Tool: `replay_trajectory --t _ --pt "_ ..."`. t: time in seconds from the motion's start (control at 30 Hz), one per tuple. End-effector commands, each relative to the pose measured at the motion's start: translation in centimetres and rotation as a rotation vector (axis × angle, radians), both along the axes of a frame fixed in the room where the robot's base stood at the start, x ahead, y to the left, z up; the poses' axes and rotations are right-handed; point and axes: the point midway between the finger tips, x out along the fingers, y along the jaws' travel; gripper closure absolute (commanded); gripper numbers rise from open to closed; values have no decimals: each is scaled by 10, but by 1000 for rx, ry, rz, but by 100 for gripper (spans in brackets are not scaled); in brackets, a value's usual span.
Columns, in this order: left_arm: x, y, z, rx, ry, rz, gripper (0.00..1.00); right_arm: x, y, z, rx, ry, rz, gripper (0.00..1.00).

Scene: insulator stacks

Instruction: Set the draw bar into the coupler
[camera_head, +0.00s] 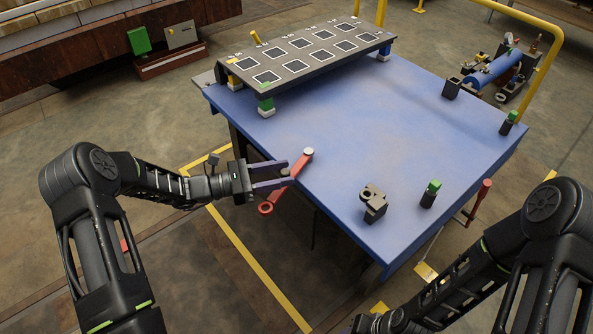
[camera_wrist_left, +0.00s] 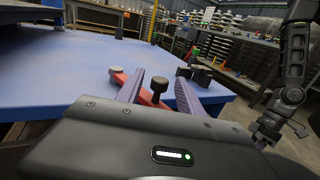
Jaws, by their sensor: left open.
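The red draw bar (camera_head: 278,197) lies at the left front edge of the blue table, with its ring end past the edge and a pale-capped end over the top. My left gripper (camera_head: 286,175) is open, its two purple fingers at the bar. In the left wrist view the red bar (camera_wrist_left: 120,78) crosses between the spread fingers (camera_wrist_left: 158,92), with a dark knob between them; contact cannot be told. The dark coupler (camera_head: 374,205), a block with a ring on top, stands upright near the front edge. My right gripper is partly at the bottom edge, its jaws unclear.
The blue table (camera_head: 400,140) is clear in its middle. A black rack with square cells (camera_head: 310,50) stands at the back. Green-topped dark blocks (camera_head: 430,193) (camera_head: 509,122) and a dark block (camera_head: 452,88) stand along the right. A yellow rail (camera_head: 545,60) rises beyond.

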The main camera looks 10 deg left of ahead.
Motion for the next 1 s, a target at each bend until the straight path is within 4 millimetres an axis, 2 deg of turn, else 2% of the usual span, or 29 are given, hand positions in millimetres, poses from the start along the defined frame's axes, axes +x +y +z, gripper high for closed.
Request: replay_trajectory --t 0.1,0.3,0.6,1.0 --pt "8 -19 -2 0 0 -3 56 1 -1 -5 -2 -2 -3 64" --pt "18 -37 -1 1 0 -1 56 2 -2 -8 -4 -4 -6 64" --pt "19 -39 0 1 0 1 56 3 -2 -8 -4 -5 -6 64" --pt "19 -39 0 1 0 0 88 2 -2 -8 -4 -4 -6 64"
